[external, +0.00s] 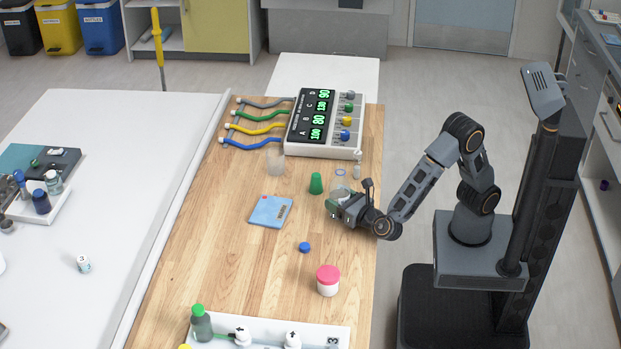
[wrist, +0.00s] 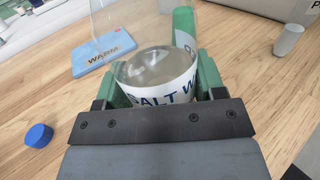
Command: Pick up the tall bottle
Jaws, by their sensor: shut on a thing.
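My gripper (external: 338,205) is at the right side of the wooden table. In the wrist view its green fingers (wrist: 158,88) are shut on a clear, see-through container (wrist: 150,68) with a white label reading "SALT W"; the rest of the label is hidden. Its upper part runs out of the top of that view. The container also shows faintly at the gripper in the external view (external: 341,194). I cannot tell whether it touches the table. Another bottle, dark green with a bright green cap (external: 201,324), stands upright at the white tray in front.
A green cylinder (external: 316,183) stands just beyond my gripper. A blue "WARM" pack (external: 270,211), a blue cap (external: 304,247) and a pink-lidded jar (external: 328,281) are nearby. A clear cup (external: 275,162) and a small vial (external: 357,170) stand before the monitor (external: 325,124).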

